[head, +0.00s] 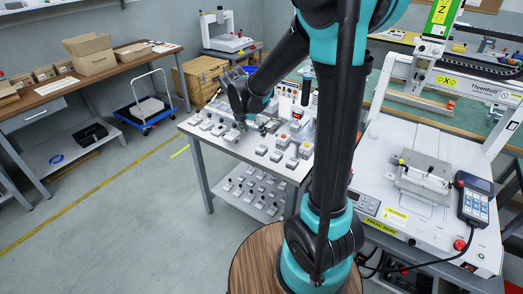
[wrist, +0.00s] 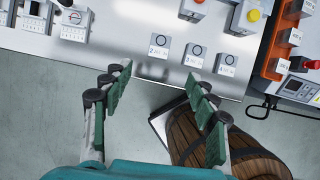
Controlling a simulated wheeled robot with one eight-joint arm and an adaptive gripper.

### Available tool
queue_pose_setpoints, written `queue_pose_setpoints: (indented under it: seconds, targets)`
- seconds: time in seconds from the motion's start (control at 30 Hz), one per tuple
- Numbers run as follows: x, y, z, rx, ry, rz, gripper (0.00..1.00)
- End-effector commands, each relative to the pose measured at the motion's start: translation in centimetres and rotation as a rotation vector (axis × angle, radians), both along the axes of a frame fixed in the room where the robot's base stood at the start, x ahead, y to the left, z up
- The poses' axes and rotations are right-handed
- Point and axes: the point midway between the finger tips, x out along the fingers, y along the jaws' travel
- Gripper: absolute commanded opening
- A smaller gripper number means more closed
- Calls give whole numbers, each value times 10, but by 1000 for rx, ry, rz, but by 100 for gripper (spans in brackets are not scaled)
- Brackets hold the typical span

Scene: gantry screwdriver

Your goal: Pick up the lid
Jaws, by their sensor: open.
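I cannot pick out a part that is clearly the lid in either view. My gripper (wrist: 158,80) is open and empty in the wrist view, its green-padded fingers spread wide at the edge of the white worktable (wrist: 135,58). Beyond the fingertips, several small grey labelled blocks with round marks (wrist: 195,55) stand in a row on the tabletop. In the head view my gripper (head: 242,118) is over the same table, and my arm hides part of the tabletop.
Switch boxes with red (wrist: 192,10) and yellow buttons stand further in on the table. A wooden barrel (wrist: 185,140) is beside it. A gantry machine (head: 440,175) is at the right, a wooden bench (head: 60,90) at the left.

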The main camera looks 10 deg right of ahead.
Motion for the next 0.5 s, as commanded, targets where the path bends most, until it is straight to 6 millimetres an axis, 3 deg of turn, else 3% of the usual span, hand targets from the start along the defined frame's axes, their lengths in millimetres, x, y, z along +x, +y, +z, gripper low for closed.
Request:
queue_pose_setpoints:
  seconds: [0.3,0.5]
  targets:
    - [15,-13,-48,1,1,-3,59]
    - [19,-17,-61,1,0,-2,59]
